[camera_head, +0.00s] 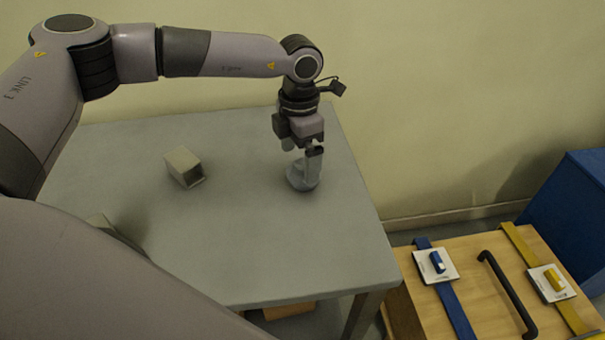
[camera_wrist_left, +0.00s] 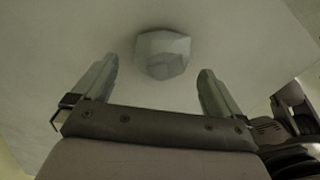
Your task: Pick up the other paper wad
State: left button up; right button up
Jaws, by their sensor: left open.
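A pale grey, faceted paper wad (camera_head: 301,181) lies on the grey table near its right end. It also shows in the left wrist view (camera_wrist_left: 163,54), at the top centre, roughly between the lines of the two fingers and just beyond their tips. My left gripper (camera_head: 303,160) points down right over the wad, with its fingers apart and nothing held. In the head view one finger overlaps the wad, and I cannot tell whether they touch. My right gripper is not in view.
A grey, open-ended box (camera_head: 184,167) lies on the table (camera_head: 250,250) left of the wad. Another pale object (camera_head: 103,222) is mostly hidden at the left. A wooden chest (camera_head: 470,270) with blue and yellow straps and a black handle stands lower right.

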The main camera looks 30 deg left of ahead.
aim_at(302, 163)
pick_arm(q)
notch_tip(302, 163, down, 5)
jog(key=shift+w+d+r, duration=0.1)
jog(key=shift+d+r, duration=0.05)
jog(key=shift+r, duration=0.05)
jog(key=shift+c, duration=0.3)
jog(key=c, duration=0.9)
jog(key=shift+r, duration=0.15)
